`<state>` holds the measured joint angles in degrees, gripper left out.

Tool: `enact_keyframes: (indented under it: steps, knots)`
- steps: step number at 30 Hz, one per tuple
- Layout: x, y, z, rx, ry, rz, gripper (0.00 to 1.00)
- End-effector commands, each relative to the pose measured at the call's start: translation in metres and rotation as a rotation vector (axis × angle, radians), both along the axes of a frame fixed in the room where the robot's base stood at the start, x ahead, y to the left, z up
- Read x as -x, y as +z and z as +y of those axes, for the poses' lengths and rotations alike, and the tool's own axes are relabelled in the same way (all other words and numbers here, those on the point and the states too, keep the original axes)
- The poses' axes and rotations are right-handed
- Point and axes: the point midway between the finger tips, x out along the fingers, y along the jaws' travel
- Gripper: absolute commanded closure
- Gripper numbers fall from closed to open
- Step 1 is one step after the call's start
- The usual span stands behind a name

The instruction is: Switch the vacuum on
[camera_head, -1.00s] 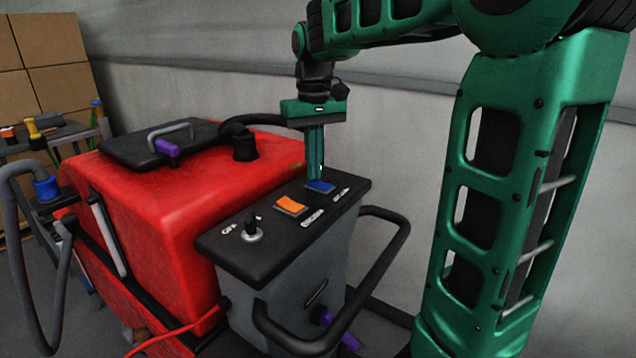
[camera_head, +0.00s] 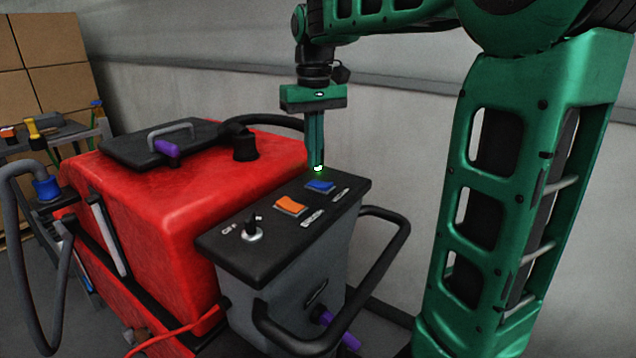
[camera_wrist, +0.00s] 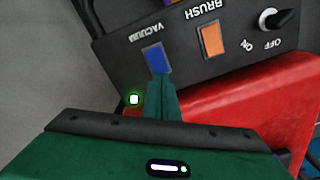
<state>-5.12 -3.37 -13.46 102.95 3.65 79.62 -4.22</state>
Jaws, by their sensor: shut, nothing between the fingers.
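The blue vacuum switch (camera_head: 320,186) sits at the right end of the black control panel (camera_head: 262,262). In the wrist view the blue switch (camera_wrist: 157,58) lies beside the word VACUUM. My gripper (camera_head: 317,171) points down, shut and empty, with its tips a little above the panel and close to the switch, apart from it. In the wrist view my gripper tips (camera_wrist: 162,84) show just below the switch. A small lamp glows white-green (camera_wrist: 134,99) beside my fingers; its glow also shows at the tips in the head view. The switch's exact tilt is hard to tell.
An orange brush switch (camera_head: 290,205) and an ON/OFF key knob (camera_head: 252,229) share the panel. The red tank (camera_head: 190,200) stands behind it at left. A black handle bar (camera_head: 385,270) curves around the right.

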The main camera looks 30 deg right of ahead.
Motion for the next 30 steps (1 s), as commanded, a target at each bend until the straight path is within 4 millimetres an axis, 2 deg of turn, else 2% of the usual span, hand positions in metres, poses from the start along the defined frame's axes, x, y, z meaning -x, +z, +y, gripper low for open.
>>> enact_keyframes:
  steps: [15, 30]
  knots:
    - [0.0, 0.034, 0.0, -0.001, 0.0, -0.001, 1.0]
    - [0.0, 0.036, 0.0, -0.001, -0.001, 0.0, 1.0]
